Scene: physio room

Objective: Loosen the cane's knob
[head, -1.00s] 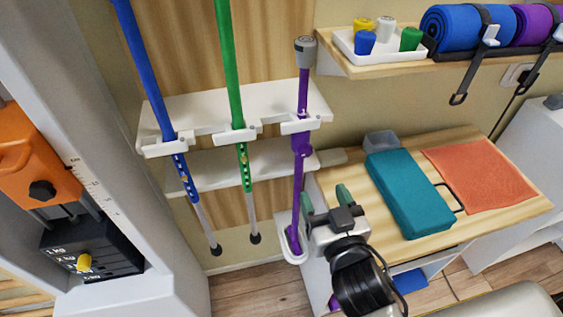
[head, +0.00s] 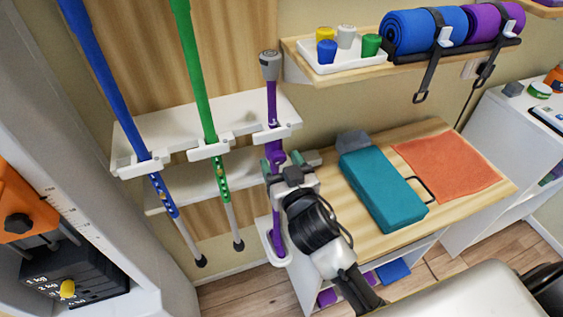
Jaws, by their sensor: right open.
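The purple cane (head: 271,98) stands nearly upright in the white wall rack, with a grey top and its foot in a white holder. Its purple knob (head: 276,157) sits on the shaft below the upper rack shelf. My right gripper (head: 287,162) is open at the height of the knob, its green-padded fingers spread to either side and close to it. The gripper partly hides the knob and the shaft below; I cannot tell whether a finger touches. My left gripper is not in view.
A blue crutch (head: 106,85) and a green crutch (head: 194,75) hang left of the cane. A wooden table (head: 372,232) with a teal block (head: 382,190) and an orange towel (head: 446,168) lies to the right. A shelf (head: 302,71) with small pots and rolled mats is above it.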

